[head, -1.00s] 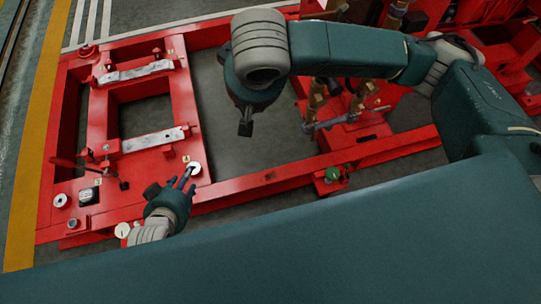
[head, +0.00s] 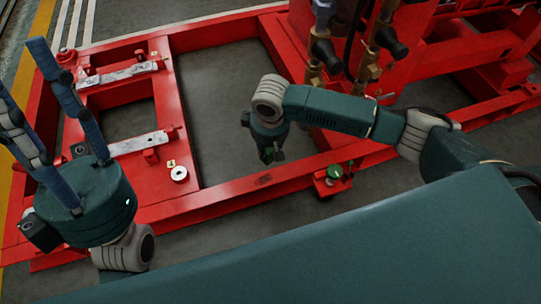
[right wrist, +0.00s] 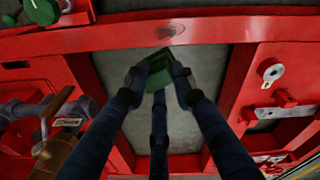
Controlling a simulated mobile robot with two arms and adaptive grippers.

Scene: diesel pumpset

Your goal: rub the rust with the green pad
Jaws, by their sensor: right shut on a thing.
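The rust is a dark patch (head: 263,180) on the top of the red front rail; in the right wrist view it shows as a dark smudge (right wrist: 170,31) on the rail. My right gripper (head: 270,157) points down just behind the rail, near the patch. In the right wrist view its fingers are shut on the green pad (right wrist: 153,75). The pad's end is a little short of the smudge in that picture; I see no contact. My left gripper (head: 22,72) is raised at the left, close to the camera, with its fingers spread, and I see nothing in it.
The red frame's front rail (head: 225,197) runs across the floor. A green knob (head: 335,171) sits on a red bracket to the right of the rust. A pale round disc (head: 179,174) is to the left. Brass-fitted pipes (head: 372,60) stand behind my right arm.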

